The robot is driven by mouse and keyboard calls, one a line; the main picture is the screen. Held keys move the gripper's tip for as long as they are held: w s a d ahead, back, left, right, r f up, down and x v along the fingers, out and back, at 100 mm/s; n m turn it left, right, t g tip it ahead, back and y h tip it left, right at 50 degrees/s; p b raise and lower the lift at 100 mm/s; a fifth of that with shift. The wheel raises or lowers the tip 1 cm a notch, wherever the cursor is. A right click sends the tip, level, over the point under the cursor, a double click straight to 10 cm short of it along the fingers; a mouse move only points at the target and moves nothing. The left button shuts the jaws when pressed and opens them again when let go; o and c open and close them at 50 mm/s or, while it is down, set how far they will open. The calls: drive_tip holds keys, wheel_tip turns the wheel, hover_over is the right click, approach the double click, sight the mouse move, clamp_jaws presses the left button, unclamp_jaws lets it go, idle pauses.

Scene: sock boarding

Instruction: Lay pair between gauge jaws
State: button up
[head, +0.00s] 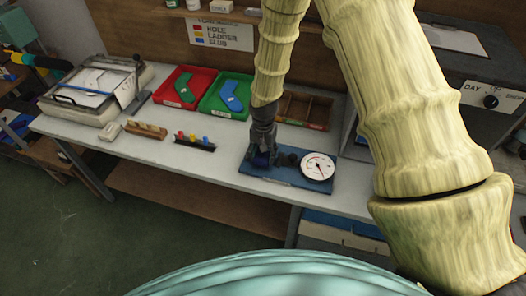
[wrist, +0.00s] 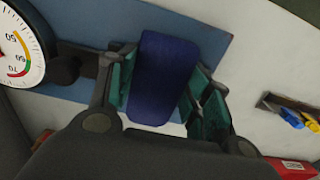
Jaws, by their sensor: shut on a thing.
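The pair (wrist: 168,62) is a dark navy, smooth folded bundle in the wrist view. My gripper (wrist: 160,82) is shut on it, with the teal finger pads along its two sides. In the head view, my gripper (head: 262,157) points down over the left part of the blue gauge plate (head: 290,183), and only a little dark blue of the pair shows. The gauge dial (head: 318,167) stands just right of my gripper. A dark round gauge part (wrist: 64,69) lies between the dial and my gripper in the wrist view. Whether the pair touches the plate or the jaws is unclear.
A red tray (head: 161,92) with a green sock and a green tray (head: 210,108) with a blue sock stand behind. A wooden divided box (head: 303,110) is behind the gauge. A peg rack (head: 195,143) stands left, with clear bench between it and the gauge.

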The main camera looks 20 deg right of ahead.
drive_tip(key=shift+w+f, duration=0.95)
drive_tip(key=shift+f, duration=0.05)
drive_tip(key=shift+c, duration=1)
drive_tip(key=shift+s+r, duration=0.15)
drive_tip(key=shift+s, duration=0.25)
drive_tip(key=shift+c, duration=0.2)
drive_tip(key=shift+w+f, duration=0.1)
drive_tip(key=shift+f, duration=0.1)
drive_tip(key=o, duration=1.3)
drive_tip(key=shift+w, duration=0.2)
drive_tip(key=shift+o, duration=0.2)
drive_tip(key=shift+s+r, duration=0.1)
drive_tip(key=shift+s, duration=0.05)
